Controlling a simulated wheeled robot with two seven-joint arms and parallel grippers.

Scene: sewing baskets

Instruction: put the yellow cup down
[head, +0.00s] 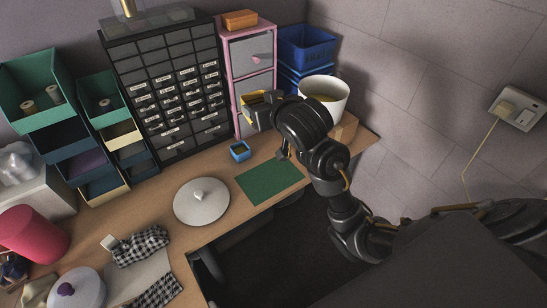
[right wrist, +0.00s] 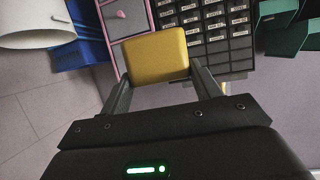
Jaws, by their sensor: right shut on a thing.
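My right gripper (head: 251,106) is shut on the yellow cup (head: 247,116), in front of the pink-framed drawer unit and above the table. In the right wrist view the yellow cup (right wrist: 156,58) sits between the two fingers as a smooth block with rounded corners; its opening does not show there. In the head view much of the cup is hidden by the gripper. My left gripper is not in view.
Behind stand a black drawer cabinet (head: 172,98), the pink-framed drawers (head: 250,52), blue crates (head: 306,46) and a white bucket (head: 328,92).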

